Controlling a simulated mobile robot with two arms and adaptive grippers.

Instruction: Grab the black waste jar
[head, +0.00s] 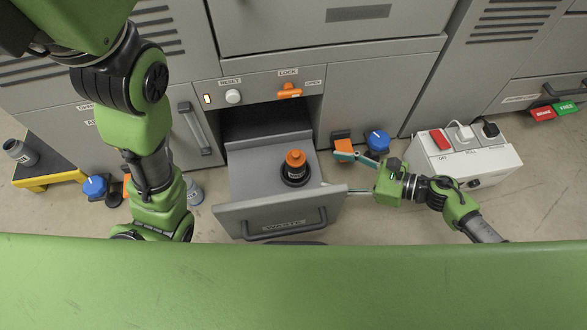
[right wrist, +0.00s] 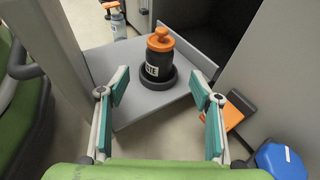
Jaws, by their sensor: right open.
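The black waste jar (head: 295,169) has an orange lid and a pale label. It stands upright in a dark round holder (head: 294,180) inside the open grey waste drawer (head: 255,190). In the right wrist view the jar (right wrist: 158,58) is ahead of and between the spread fingers, apart from them. My right gripper (head: 352,172) is open and empty, just right of the drawer; its fingers also show in the right wrist view (right wrist: 162,110). My left arm comes down at the left in the head view; its gripper is hidden behind my green body.
An orange block (head: 342,146) and a blue-capped item (head: 378,141) lie on the floor near my right gripper. A white switch box (head: 465,165) stands right of it. Another blue-capped item (head: 94,187) and a yellow-edged stand (head: 48,181) are at left.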

